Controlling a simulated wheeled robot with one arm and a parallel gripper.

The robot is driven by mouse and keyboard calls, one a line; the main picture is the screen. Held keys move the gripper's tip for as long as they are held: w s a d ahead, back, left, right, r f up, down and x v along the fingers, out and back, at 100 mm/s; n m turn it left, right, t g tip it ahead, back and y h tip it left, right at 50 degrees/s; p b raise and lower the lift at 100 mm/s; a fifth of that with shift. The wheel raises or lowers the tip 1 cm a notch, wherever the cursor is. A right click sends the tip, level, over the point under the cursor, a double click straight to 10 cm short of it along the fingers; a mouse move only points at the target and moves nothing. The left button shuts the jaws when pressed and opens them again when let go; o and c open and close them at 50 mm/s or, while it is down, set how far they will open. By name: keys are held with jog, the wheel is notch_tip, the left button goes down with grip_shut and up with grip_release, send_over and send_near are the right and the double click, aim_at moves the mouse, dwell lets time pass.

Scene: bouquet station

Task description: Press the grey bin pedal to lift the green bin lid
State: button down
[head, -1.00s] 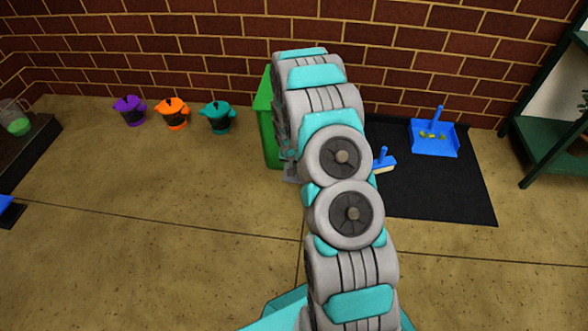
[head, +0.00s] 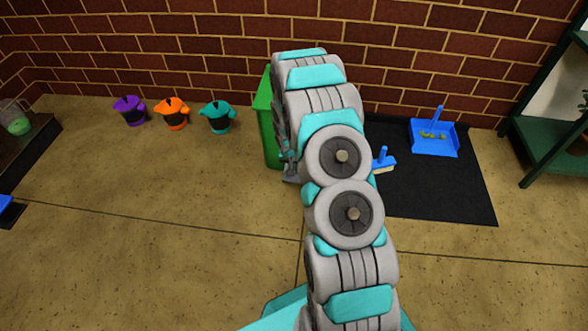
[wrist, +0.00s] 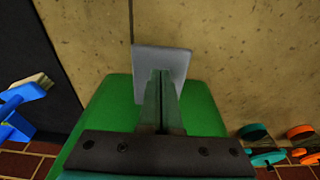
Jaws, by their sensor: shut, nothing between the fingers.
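The green bin (head: 264,118) stands against the brick wall, partly hidden behind my arm in the head view. In the wrist view its green top (wrist: 108,108) fills the middle and looks down. The grey pedal (wrist: 176,56) sticks out from the bin's foot; a bit of it shows in the head view (head: 290,180). My gripper (wrist: 160,74) is shut and empty, its fingertips over the pedal. I cannot tell whether they touch it. In the head view my gripper (head: 289,168) is low in front of the bin, just above the pedal.
A black mat (head: 430,190) lies right of the bin, with a blue brush (head: 384,160) and a blue dustpan (head: 434,146). Purple (head: 129,111), orange (head: 172,113) and teal (head: 217,117) pots stand left of the bin. The floor in front is clear.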

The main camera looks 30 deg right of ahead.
jog(key=shift+f+b, duration=0.75)
jog(key=shift+f, duration=1.3)
dwell(0.4)
notch_tip(320, 180, up, 8)
jog(key=shift+r+p, duration=0.1)
jog(key=shift+p, duration=0.8)
jog(key=shift+r, duration=0.45)
